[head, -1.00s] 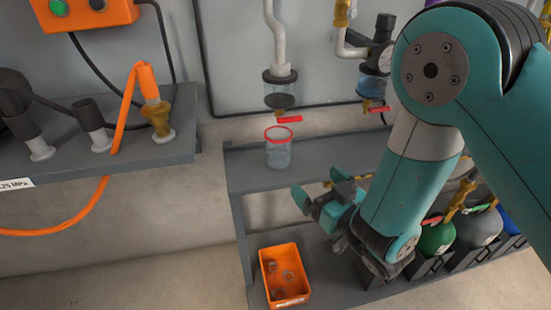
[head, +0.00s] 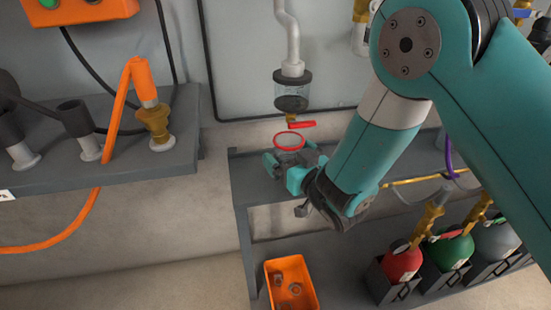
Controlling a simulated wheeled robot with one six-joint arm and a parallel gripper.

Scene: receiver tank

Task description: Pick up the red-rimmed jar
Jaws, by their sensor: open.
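The red-rimmed jar (head: 289,141) stands on the grey upper shelf, under a drain valve with a red handle (head: 301,124). Its red rim shows clearly, but my gripper hides most of its clear body. My gripper (head: 288,158) is open and low at the jar, with one teal finger at the jar's left side and the other part at its right. I cannot tell whether the fingers touch the glass.
The filter bowl (head: 292,92) and its pipe hang close above the jar. An orange bin (head: 290,281) with small parts sits below on the lower shelf. Gas cylinders, including a red one (head: 402,262), stand at the lower right. A grey bench (head: 120,172) is at the left.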

